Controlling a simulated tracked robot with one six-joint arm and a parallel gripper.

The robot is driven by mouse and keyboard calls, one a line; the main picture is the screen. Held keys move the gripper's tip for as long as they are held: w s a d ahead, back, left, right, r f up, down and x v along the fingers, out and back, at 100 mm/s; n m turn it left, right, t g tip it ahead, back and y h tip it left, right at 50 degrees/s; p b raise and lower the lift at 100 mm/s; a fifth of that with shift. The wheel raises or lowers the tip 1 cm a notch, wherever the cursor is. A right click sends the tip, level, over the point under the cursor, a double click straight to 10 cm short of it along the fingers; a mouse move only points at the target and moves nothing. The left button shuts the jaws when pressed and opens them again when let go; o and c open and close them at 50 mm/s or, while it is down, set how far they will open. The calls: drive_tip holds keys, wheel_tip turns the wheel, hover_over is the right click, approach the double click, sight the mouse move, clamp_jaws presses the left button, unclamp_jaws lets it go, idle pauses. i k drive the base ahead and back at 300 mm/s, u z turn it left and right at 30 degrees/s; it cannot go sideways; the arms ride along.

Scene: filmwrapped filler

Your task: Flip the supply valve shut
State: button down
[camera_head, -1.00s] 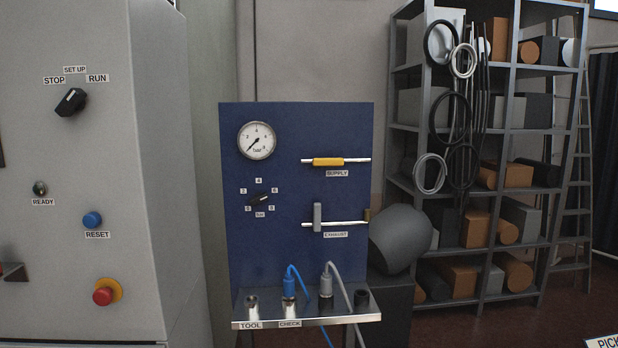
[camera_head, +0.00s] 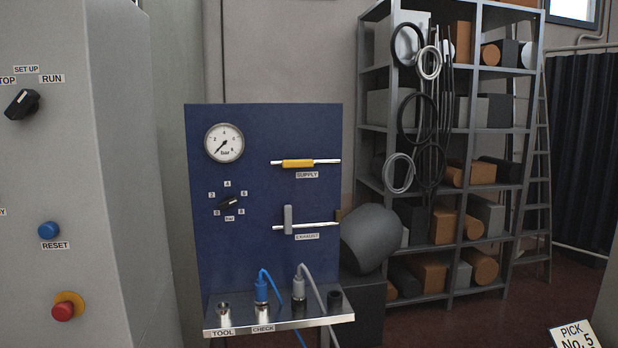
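The supply valve is a yellow handle (camera_head: 298,163) on a thin pale horizontal pipe, above the SUPPLY label (camera_head: 307,175), at the upper right of a blue panel (camera_head: 260,130). The yellow handle lies in line with its pipe. Below it, the exhaust valve's grey handle (camera_head: 288,219) stands upright across its own pipe. A round pressure gauge (camera_head: 224,144) is at the panel's upper left, its needle pointing to the lower left. My gripper is not in view.
A metal shelf (camera_head: 222,328) under the panel holds sockets and blue and grey hose plugs. A grey control cabinet (camera_head: 110,200) stands close on the left. A dark grey rounded object (camera_head: 370,238) is right of the panel. A loaded rack (camera_head: 460,195) stands behind.

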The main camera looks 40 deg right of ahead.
sight(306, 164)
drive_tip(key=i, duration=0.95)
drive_tip(key=u, duration=0.05)
